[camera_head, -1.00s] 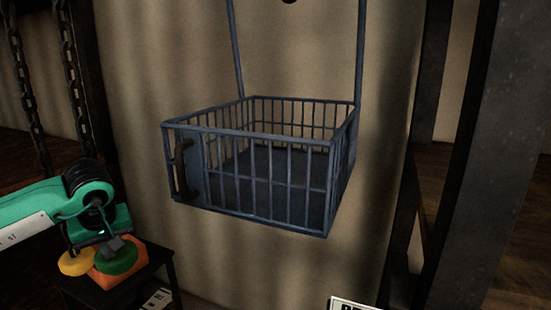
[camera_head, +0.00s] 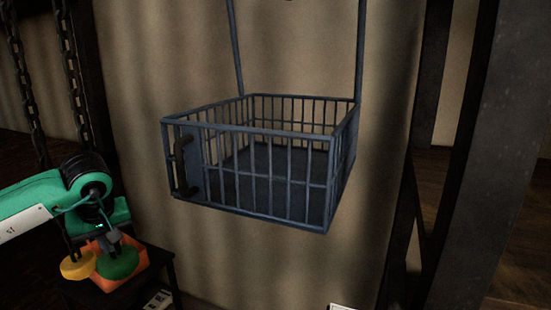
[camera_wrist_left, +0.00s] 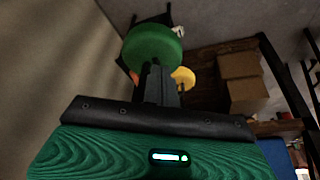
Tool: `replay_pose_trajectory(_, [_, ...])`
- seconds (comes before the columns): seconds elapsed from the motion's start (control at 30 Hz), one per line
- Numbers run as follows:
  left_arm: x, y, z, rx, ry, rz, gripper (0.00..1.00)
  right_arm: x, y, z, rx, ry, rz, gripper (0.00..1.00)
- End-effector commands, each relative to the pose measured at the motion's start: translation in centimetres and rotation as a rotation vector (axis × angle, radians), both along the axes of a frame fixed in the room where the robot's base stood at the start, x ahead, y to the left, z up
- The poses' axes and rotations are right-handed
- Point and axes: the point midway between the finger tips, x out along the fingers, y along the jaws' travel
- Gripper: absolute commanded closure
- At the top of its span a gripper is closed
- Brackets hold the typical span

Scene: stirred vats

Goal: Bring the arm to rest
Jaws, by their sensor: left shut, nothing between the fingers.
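My left arm comes in from the left in the head view, green with a black wrist. Its gripper (camera_head: 114,246) is shut and empty, pointing down above the small dark stand. In the left wrist view the shut fingers (camera_wrist_left: 158,72) point toward a green round object (camera_wrist_left: 152,46). The green round object (camera_head: 118,264) sits at an orange container (camera_head: 112,284) on the stand, just below the fingertips. I cannot tell whether the fingers touch it. A yellow round object (camera_head: 78,265) is beside it, partly hidden. My right gripper is not in view.
A blue-grey barred basket (camera_head: 270,195) hangs by rods right of my arm. Chains (camera_head: 75,85) hang at the left. A dark post (camera_head: 480,160) stands at the right. Cardboard boxes (camera_wrist_left: 240,75) show in the left wrist view.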

Motion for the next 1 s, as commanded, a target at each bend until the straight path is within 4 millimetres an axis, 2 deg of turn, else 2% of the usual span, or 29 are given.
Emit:
replay_pose_trajectory(0.1, [0.0,0.0,1.5,0.0,-0.001,0.0,1.0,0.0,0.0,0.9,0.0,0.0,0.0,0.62])
replay_pose_trajectory(0.23, [0.0,0.0,2.0,-0.001,-0.001,0.0,1.0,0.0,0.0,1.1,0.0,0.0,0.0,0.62])
replay_pose_trajectory(0.5, [0.0,-0.2,1.8,-0.005,0.0,-0.003,1.0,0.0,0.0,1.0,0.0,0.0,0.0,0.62])
replay_pose_trajectory(0.57, [0.0,-0.8,1.5,-0.023,0.001,-0.009,1.0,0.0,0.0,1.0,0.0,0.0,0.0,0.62])
replay_pose_trajectory(0.63, [0.1,-2.3,0.6,-0.07,0.003,-0.025,1.0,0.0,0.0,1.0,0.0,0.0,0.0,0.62])
replay_pose_trajectory(0.67, [0.1,-3.3,0.0,-0.101,0.003,-0.035,1.0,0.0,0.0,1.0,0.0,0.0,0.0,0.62])
replay_pose_trajectory(0.77, [-0.3,-8.1,-2.2,-0.263,0.015,-0.07,1.0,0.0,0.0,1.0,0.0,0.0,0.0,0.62])
replay_pose_trajectory(0.9, [-2.3,-17.2,-5.0,-0.598,0.075,-0.088,1.0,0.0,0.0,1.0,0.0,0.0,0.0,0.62])
replay_pose_trajectory(1.0, [-4.5,-23.1,-5.5,-0.853,0.148,-0.062,1.0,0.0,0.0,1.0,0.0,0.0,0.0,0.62])
